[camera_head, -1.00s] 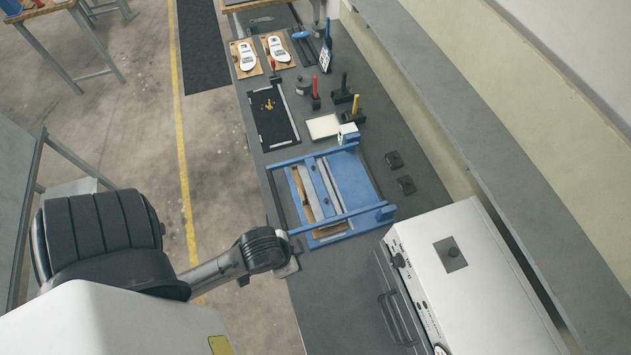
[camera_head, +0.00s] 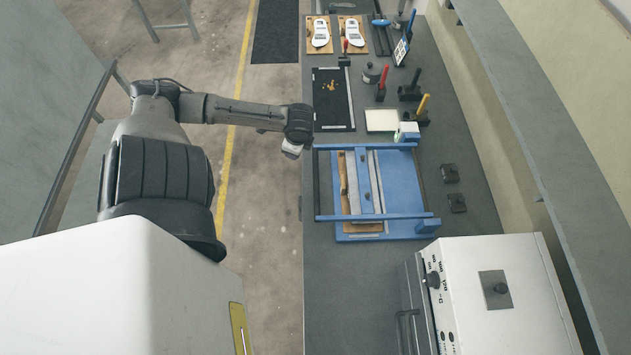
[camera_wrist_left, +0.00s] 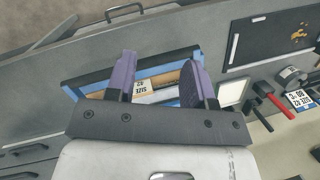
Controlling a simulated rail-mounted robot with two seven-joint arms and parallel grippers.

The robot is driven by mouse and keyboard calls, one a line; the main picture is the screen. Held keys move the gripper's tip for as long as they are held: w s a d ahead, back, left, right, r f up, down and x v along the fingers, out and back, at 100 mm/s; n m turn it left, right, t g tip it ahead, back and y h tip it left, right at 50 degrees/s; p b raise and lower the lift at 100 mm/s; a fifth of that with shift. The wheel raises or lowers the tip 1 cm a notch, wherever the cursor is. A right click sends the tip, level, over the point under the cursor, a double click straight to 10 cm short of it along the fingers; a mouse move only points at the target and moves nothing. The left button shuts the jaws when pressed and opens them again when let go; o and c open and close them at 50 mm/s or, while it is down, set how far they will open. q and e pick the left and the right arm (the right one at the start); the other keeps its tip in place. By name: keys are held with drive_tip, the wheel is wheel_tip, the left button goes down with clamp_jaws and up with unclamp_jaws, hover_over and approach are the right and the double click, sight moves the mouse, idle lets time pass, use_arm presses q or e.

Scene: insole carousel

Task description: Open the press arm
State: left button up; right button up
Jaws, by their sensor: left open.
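The blue press (camera_head: 400,185) lies on the grey bench in the head view. Its press arm is a frame with two blue side bars (camera_head: 375,216) reaching left, joined by a dark crossbar (camera_head: 316,185) near the bench's left edge; the arm lies down over the press bed. My left gripper (camera_head: 291,149) is just left of the bench edge, beside the far end of that crossbar and apart from it. In the left wrist view my open gripper (camera_wrist_left: 160,80) has purple fingers in front of the press, which shows between and around them (camera_wrist_left: 90,73). My right gripper is not in view.
A white machine (camera_head: 500,290) stands at the near right of the bench. Beyond the press are a white tray (camera_head: 381,120), a black mat (camera_head: 333,100), stamps with coloured handles (camera_head: 383,82) and two insoles on boards (camera_head: 320,34). Bare bench lies in front of the press.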

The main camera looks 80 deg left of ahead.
sight(316, 181)
use_arm(q)
drive_tip(key=w+d+f+m+h, duration=0.1)
drive_tip(key=d+f+m+h, duration=0.1)
drive_tip(key=f+m, duration=0.2)
drive_tip(key=w+d+f+m+t+h, duration=0.1)
drive_tip(key=w+d+f+m+h, duration=0.1)
drive_tip(key=f+m+h, duration=0.1)
drive_tip(key=w+d+f+m+t+h, duration=0.1)
drive_tip(key=d+f+m+h, duration=0.1)
drive_tip(key=f+m, duration=0.3)
drive_tip(key=shift+w+d+m+h, duration=0.15)
drive_tip(key=shift+d+m, duration=0.05)
drive_tip(key=shift+m, duration=0.4)
drive_tip(key=shift+w+d+m+h, duration=0.15)
drive_tip(key=shift+m, duration=0.45)
drive_tip(key=shift+c, duration=0.4)
clamp_jaws()
drive_tip(key=shift+r, duration=0.1)
